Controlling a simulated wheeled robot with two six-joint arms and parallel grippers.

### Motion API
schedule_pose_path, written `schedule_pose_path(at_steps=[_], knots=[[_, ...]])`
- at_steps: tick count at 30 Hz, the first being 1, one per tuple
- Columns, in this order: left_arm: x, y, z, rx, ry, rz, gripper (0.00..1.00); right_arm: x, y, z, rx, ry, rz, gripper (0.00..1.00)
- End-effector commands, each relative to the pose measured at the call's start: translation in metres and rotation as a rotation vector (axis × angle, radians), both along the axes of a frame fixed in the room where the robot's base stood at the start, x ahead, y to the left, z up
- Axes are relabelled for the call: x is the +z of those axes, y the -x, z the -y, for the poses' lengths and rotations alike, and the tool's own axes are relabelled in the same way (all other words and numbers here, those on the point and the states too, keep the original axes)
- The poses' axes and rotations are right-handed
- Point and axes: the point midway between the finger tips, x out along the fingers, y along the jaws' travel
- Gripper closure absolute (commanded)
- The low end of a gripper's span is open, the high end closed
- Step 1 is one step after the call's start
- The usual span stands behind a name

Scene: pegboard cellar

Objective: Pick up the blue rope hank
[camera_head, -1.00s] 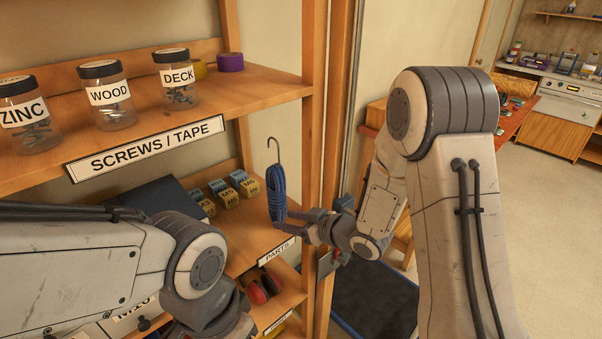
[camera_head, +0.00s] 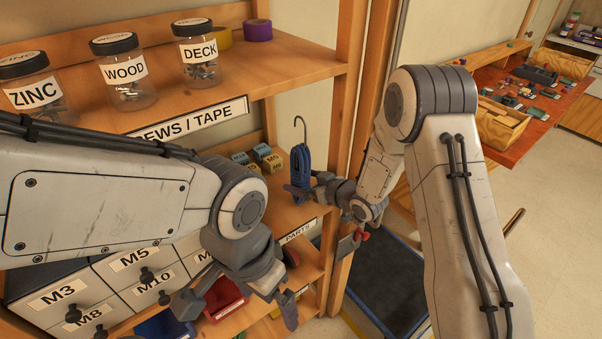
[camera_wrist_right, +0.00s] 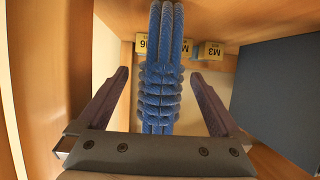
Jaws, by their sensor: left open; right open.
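The blue rope hank (camera_head: 301,167) hangs upright from a thin dark hook above the middle shelf. My right gripper (camera_head: 312,190) is at the hank's lower part. In the right wrist view the hank (camera_wrist_right: 160,75) stands between the two spread fingers of my right gripper (camera_wrist_right: 160,85), with a gap on both sides. That gripper is open and holds nothing. My left gripper (camera_head: 240,308) is low in front of the drawers, open and empty, well below and to the left of the hank.
Labelled jars (camera_head: 125,70) and tape rolls (camera_head: 258,30) stand on the upper shelf. Small labelled boxes (camera_head: 266,158) sit behind the hank. A wooden post (camera_head: 365,120) rises right of it. Drawers (camera_head: 135,270) and a red bin (camera_head: 222,298) are below.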

Motion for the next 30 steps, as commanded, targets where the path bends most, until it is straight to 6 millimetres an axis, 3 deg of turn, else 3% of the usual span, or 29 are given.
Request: schedule_pose_path(at_steps=[11, 19, 30], knots=[[0.0034, 0.0000, 0.0000, 0.000, 0.000, 0.000, 0.00, -0.0056, -0.0103, -0.0093, 0.000, 0.001, 0.001, 0.00], [0.0034, 0.0000, 0.0000, 0.000, 0.000, 0.000, 0.00, -0.0055, -0.0101, -0.0090, 0.000, 0.001, 0.001, 0.99], [0.0023, 0.0000, 0.0000, 0.000, 0.000, 0.000, 0.00, -0.0017, -0.0106, -0.0090, 0.001, -0.001, 0.003, 1.00]])
